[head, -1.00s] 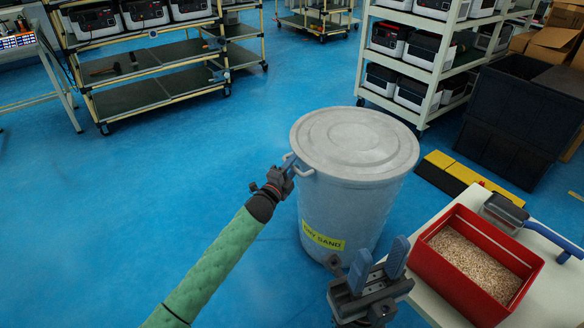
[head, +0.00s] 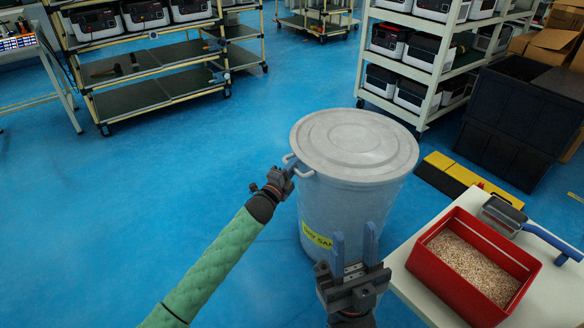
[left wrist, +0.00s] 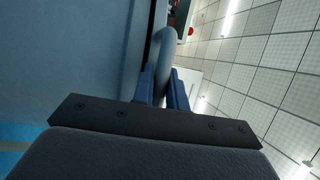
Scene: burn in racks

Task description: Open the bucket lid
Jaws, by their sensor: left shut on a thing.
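A large grey bucket (head: 325,213) stands on the blue floor, with a yellow label that my right gripper partly covers. Its round grey lid (head: 352,140) sits flat on top and looks closed. My left gripper (head: 287,168) is at the bucket's upper left side, shut on the side handle (head: 303,173). In the left wrist view the curved handle (left wrist: 166,55) passes between the fingers of the left gripper (left wrist: 165,88). My right gripper (head: 355,240) is open and empty in front of the bucket, below the lid, fingers pointing up.
A white table (head: 408,292) at the right holds a red bin (head: 445,290) of grainy material and a scoop (head: 503,216). A black crate (head: 515,125), a yellow-black block (head: 447,170) and shelves (head: 440,75) stand behind. The floor left of the bucket is clear.

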